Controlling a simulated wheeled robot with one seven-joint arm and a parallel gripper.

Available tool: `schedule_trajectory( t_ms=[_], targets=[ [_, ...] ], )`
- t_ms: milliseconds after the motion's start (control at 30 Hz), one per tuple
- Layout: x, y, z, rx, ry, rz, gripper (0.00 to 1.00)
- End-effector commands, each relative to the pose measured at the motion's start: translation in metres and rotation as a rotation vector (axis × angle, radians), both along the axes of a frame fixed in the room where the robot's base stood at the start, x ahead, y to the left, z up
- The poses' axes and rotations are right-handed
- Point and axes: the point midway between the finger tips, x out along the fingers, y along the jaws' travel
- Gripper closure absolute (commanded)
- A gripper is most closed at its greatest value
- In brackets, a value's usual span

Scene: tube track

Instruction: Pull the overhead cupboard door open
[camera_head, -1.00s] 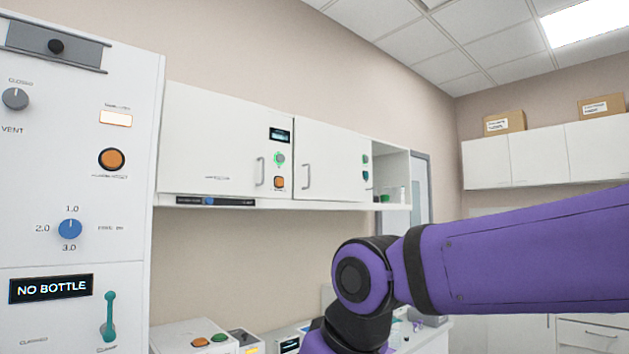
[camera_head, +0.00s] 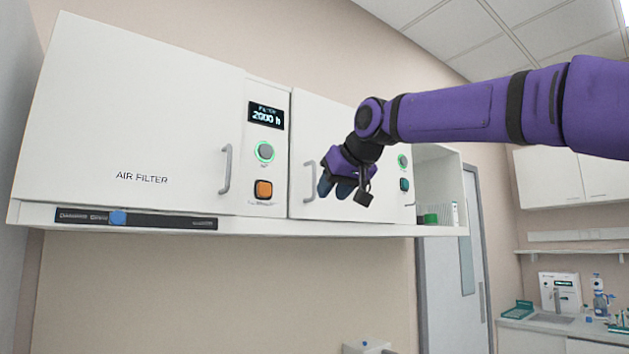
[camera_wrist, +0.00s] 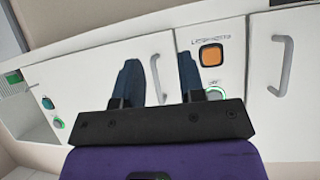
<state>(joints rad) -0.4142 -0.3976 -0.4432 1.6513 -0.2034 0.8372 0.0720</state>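Two white overhead cupboard doors hang side by side, both shut. The left door (camera_head: 130,110), marked AIR FILTER, has a grey bar handle (camera_head: 226,170) at its right edge. The right door (camera_head: 320,130) has a grey bar handle (camera_head: 309,182) at its left edge. My gripper (camera_head: 334,188) is in front of the right door, just right of that handle in the head view. In the wrist view my gripper (camera_wrist: 159,65) is open, and the right door's handle (camera_wrist: 156,80) shows between its two fingers. I cannot tell the remaining distance.
A panel between the doors carries a display (camera_head: 266,114), a green-ringed button (camera_head: 265,152) and an orange button (camera_head: 263,190). A slider strip (camera_head: 140,219) runs below the left door. An open shelf (camera_head: 450,190) is at the right end. The wall below is clear.

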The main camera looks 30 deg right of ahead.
Motion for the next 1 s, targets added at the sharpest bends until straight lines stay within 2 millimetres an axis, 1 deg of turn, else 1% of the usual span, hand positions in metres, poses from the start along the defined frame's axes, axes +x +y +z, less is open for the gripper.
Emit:
schedule_trajectory(
  t_ms=[33,100,133,200,300,333,433,533,800,1000],
  targets=[
    [0.012,-0.005,0.022,-0.011,-0.037,-0.013,0.63],
    [0.022,-0.013,0.047,-0.025,-0.081,-0.033,0.63],
    [0.025,-0.015,0.056,-0.030,-0.096,-0.040,0.63],
    [0.031,-0.020,0.073,-0.041,-0.126,-0.055,0.63],
    [0.036,-0.024,0.087,-0.050,-0.153,-0.068,0.63],
    [0.037,-0.024,0.089,-0.051,-0.157,-0.070,0.63],
    [0.043,-0.026,0.090,-0.054,-0.161,-0.072,0.63],
    [0.053,-0.028,0.085,-0.054,-0.159,-0.072,0.63],
    [0.096,-0.034,0.066,-0.053,-0.157,-0.071,0.63],
    [0.120,-0.038,0.056,-0.053,-0.158,-0.072,0.63]
  ],
)
